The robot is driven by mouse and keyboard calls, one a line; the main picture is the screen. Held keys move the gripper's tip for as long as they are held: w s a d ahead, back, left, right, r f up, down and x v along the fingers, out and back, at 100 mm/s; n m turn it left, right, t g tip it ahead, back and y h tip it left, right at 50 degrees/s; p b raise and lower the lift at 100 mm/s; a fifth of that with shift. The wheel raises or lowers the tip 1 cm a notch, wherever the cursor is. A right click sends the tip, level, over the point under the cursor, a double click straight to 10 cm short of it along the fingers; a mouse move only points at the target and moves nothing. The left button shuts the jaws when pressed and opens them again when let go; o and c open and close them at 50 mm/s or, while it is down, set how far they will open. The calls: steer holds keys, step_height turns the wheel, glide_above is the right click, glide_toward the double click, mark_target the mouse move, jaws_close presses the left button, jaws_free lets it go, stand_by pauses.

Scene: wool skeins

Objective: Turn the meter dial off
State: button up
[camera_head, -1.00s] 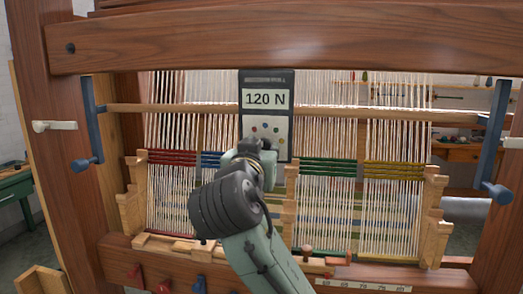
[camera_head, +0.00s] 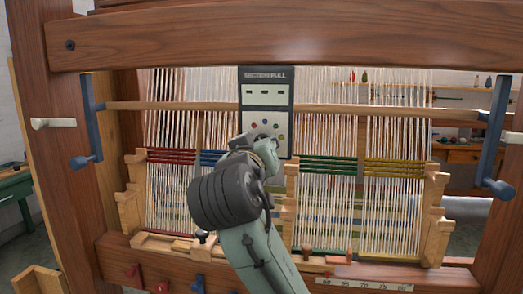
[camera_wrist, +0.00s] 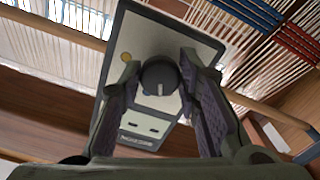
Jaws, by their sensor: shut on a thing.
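The meter (camera_head: 283,110) is a dark-framed box with a pale face, upright in front of the loom's warp threads. Its top label reads "SECTION PULL", and its display (camera_head: 266,92) shows only short dashes. The wrist view shows the meter (camera_wrist: 150,118) turned and tilted, with the dashes on its display. The round black dial (camera_wrist: 159,77) has a pale pointer line and sits between the fingers of my gripper (camera_wrist: 160,72), which is shut on it. In the head view my gripper (camera_head: 262,138) reaches the lower part of the meter; my arm hides the dial there.
A wooden beam (camera_head: 300,37) crosses above the meter. Warp threads with red, blue, green and yellow bands (camera_head: 394,168) lie around it. Wooden posts (camera_head: 435,215) and blue brackets (camera_head: 496,145) stand at the sides. A lower beam (camera_head: 160,262) carries small coloured levers.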

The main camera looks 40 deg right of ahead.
steer(key=n+b, duration=0.2)
steer(key=n, duration=0.9)
steer(key=shift+n, duration=0.3)
stand_by(0.3)
steer(key=o, duration=1.1)
steer(key=shift+r, duration=0.1)
